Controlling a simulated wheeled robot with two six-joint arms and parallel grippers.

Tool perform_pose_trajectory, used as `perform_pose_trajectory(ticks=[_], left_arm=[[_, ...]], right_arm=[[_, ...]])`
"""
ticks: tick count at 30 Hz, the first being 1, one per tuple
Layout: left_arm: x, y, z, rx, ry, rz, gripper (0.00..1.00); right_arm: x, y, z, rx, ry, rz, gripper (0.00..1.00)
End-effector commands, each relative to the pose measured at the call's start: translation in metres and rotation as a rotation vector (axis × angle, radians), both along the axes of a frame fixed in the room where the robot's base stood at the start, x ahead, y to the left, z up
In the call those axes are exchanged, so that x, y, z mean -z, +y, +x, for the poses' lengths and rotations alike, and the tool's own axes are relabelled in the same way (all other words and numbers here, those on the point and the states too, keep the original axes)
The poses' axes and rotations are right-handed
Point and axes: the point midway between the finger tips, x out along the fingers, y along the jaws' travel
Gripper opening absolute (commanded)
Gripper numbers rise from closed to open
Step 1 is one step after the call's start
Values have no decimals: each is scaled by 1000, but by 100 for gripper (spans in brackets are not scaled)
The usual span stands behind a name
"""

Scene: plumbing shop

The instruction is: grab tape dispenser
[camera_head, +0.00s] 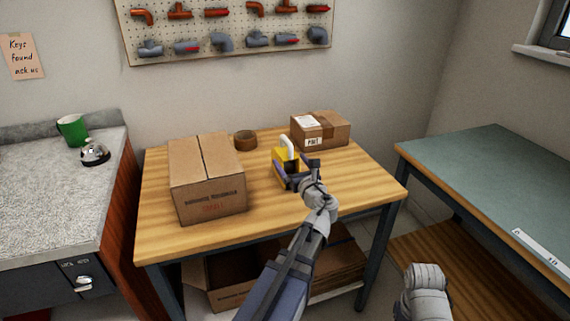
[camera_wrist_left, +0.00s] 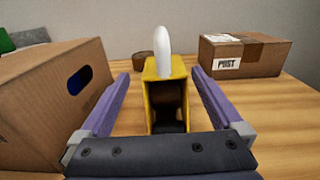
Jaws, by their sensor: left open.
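The tape dispenser (camera_head: 279,155) is yellow with a white rounded top and stands on the wooden table. In the left wrist view the tape dispenser (camera_wrist_left: 155,68) is straight ahead, in the middle between the fingers. My left gripper (camera_head: 292,164) is open, with one purple finger on each side of the dispenser. In the left wrist view my left gripper (camera_wrist_left: 160,76) shows a gap on both sides, and nothing is held. The dispenser's lower part is partly hidden by the gripper. My right gripper is out of view; only a grey part of my right arm shows at the lower right.
A large cardboard box (camera_head: 207,178) stands left of the dispenser. A smaller box (camera_head: 320,131) labelled POST and a brown tape roll (camera_head: 245,140) are behind it. The wooden table (camera_head: 290,215) is clear at its front right. A green-topped bench (camera_head: 490,175) stands at right.

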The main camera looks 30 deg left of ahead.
Motion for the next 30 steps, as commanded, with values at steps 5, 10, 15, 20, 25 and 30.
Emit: perform_pose_trajectory(ticks=[5,10,15,20,25,30], left_arm=[[0,14,12,-2,-1,-1,100],[0,16,14,-1,-1,-2,100],[-2,28,29,-3,-1,-2,100],[-2,46,45,-3,-1,-2,100],[-2,51,48,-1,-1,-2,100],[-2,51,47,-1,-1,-2,96]], right_arm=[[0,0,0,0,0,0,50],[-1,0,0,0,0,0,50],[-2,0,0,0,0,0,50],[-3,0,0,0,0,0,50],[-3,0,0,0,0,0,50],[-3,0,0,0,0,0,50]])
